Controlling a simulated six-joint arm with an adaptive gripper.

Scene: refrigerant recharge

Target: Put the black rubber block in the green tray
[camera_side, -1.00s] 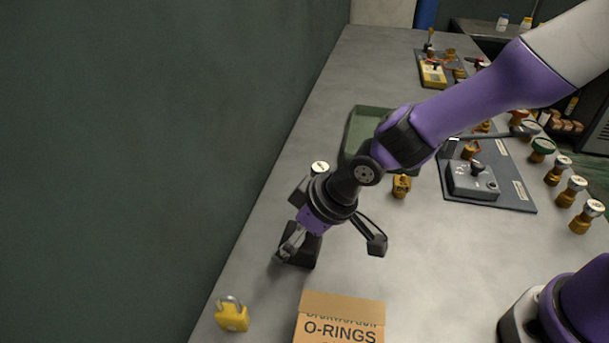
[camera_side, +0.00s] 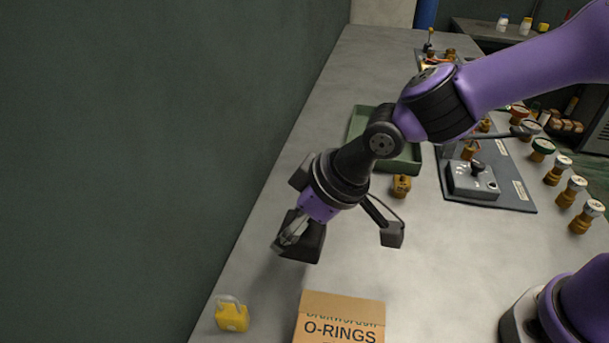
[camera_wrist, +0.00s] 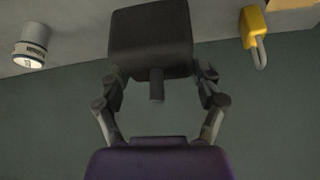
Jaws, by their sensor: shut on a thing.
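The black rubber block (camera_side: 303,243) is held in my gripper (camera_side: 290,232), with the fingers shut on it. In the side view it hangs tilted, with a shadow on the bench beneath it, so it looks raised. In the wrist view the block (camera_wrist: 150,40) sits between the two fingers (camera_wrist: 158,88), with a short stem toward the palm. The green tray (camera_side: 404,167) lies farther back on the bench, partly hidden behind my arm. The block is apart from the tray, in front of it and to its left.
A yellow padlock (camera_side: 232,315) and an O-rings box (camera_side: 341,318) stand near the front. A small brass fitting (camera_side: 401,186) is by the tray. A grey device (camera_side: 472,181) lies on a dark mat at right. A white-topped jar (camera_wrist: 29,53) shows in the wrist view.

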